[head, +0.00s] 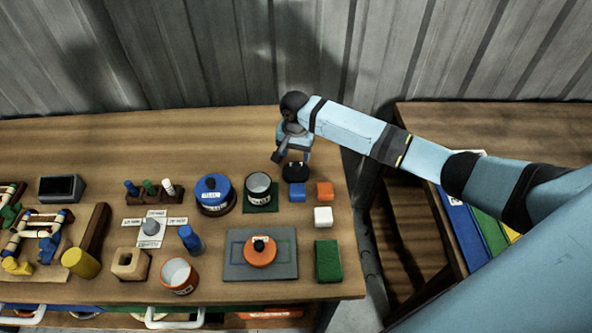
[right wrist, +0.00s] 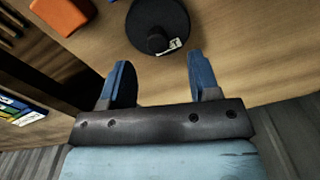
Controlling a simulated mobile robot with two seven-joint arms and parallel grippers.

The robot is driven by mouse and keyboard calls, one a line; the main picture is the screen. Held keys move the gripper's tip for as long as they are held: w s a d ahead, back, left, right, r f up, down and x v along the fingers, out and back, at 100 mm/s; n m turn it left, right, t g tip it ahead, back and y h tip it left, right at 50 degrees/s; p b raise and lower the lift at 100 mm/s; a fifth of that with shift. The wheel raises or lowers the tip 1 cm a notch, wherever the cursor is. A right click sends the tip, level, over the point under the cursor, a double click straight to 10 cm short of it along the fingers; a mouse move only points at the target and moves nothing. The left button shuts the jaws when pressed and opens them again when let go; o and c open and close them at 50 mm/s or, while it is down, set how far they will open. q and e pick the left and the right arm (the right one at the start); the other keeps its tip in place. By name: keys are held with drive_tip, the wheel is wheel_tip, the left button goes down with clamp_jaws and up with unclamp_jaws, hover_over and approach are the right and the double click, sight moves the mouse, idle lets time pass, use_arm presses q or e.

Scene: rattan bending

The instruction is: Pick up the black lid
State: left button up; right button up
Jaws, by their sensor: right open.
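The black lid (head: 294,174) lies on the wooden table near its back right part. In the right wrist view the black lid (right wrist: 150,20) is a round disc with a knob and a small white label, just beyond the fingertips. My right gripper (head: 291,156) is above and behind the lid in the head view. In the right wrist view the right gripper (right wrist: 158,72) is open, with nothing between its blue fingers. The lid looks roughly centred ahead of the gap. My left gripper is not in view.
A blue block (head: 297,194), an orange block (head: 325,191) and a white block (head: 323,217) sit close in front and right of the lid. An open pot (head: 258,184) stands to its left, beside a blue-lidded container (head: 214,190). A corrugated wall (head: 200,50) rises behind.

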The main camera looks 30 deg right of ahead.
sight(297, 164)
wheel_tip(297, 164, down, 5)
drive_tip(key=shift+s+f+p, duration=0.15)
drive_tip(key=shift+p, duration=0.25)
drive_tip(key=c, duration=1)
